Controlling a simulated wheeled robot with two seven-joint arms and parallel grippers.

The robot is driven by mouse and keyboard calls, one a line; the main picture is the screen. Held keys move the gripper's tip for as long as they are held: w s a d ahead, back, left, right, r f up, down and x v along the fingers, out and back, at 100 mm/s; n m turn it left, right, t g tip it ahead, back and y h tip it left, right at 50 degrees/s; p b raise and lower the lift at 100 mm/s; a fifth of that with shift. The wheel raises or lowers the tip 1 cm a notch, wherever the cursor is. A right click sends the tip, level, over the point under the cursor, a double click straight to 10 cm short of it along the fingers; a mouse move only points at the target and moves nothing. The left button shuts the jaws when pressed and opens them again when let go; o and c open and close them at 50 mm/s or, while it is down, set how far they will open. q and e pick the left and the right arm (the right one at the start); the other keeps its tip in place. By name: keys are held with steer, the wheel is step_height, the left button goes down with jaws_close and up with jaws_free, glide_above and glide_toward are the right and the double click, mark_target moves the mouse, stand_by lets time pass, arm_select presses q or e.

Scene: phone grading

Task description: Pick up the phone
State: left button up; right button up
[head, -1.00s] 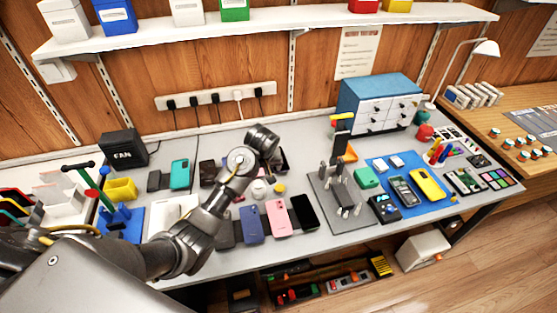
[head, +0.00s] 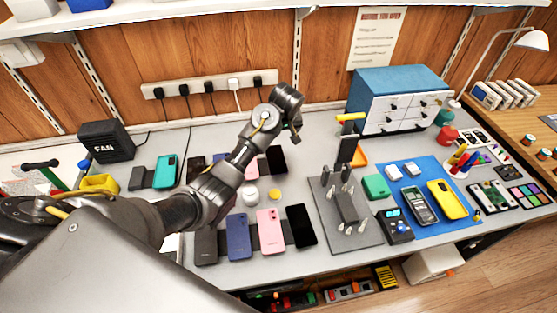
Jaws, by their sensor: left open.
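Several phones lie on the grey bench. A front row holds a dark one (head: 206,247), a blue one (head: 239,238), a pink one (head: 270,229) and a black one (head: 301,226). A teal phone (head: 166,171) lies at the left, and a dark phone (head: 277,160) lies behind my arm. A yellow phone (head: 447,200) and a grey opened phone (head: 419,207) lie on a blue mat (head: 456,228). The frames do not show which phone is meant. My left gripper (head: 296,136) is small in view, open, above the back of the bench, apart from the phones. My right gripper is not in view.
A grey stand (head: 324,229) with upright posts is right of the front row. A blue-topped drawer cabinet (head: 397,84) stands behind it. A power strip (head: 209,85) is on the wall. A black FAN box (head: 106,141) and a yellow bin (head: 99,184) are at the left.

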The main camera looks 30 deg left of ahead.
arm_select(q)
step_height(320, 180, down, 3)
steer(key=b, duration=0.3)
glide_toward(275, 154)
steer(key=shift+x, duration=1.1)
steer(key=x, duration=0.4)
steer(key=shift+a+p, duration=0.15)
steer(key=shift+p, duration=0.15)
steer(key=shift+w+a+f, duration=0.1)
steer(key=shift+w+f, duration=0.1)
steer(key=shift+f, duration=0.35)
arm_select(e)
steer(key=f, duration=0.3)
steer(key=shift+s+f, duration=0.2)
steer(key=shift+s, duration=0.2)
arm_select(q)
steer(key=shift+c, duration=0.3)
steer(key=c, duration=1.1)
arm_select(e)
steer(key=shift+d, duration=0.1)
